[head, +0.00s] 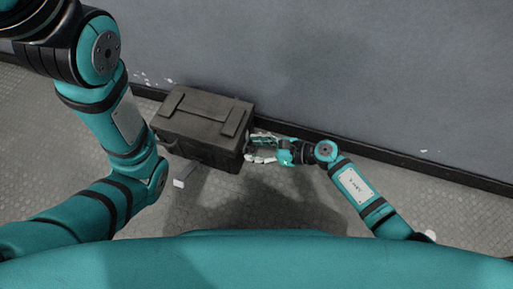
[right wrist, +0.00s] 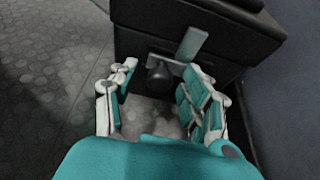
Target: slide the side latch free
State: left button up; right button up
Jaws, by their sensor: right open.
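A dark box (head: 190,125) with a lidded top stands on the floor against the wall. In the right wrist view its side (right wrist: 140,45) shows a light grey flat tab (right wrist: 191,44) and, below it, a dark rounded knob (right wrist: 158,75) on a grey bracket. I cannot tell which of these is the side latch. My right gripper (head: 262,150) is at the right side of the box. In the right wrist view it (right wrist: 158,95) is open, with its fingers apart on either side of the knob and nothing held.
The grey wall (head: 330,70) with its dark skirting (head: 440,174) runs close behind the box and my right arm. The textured floor (head: 270,205) in front is clear.

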jog(key=shift+c, duration=0.4)
grip_shut()
jog(key=s, duration=0.1)
jog(key=s+p, duration=0.1)
jog(key=shift+s+a, duration=0.35)
jog(key=shift+a, duration=0.05)
jog(key=shift+o, duration=0.4)
grip_release()
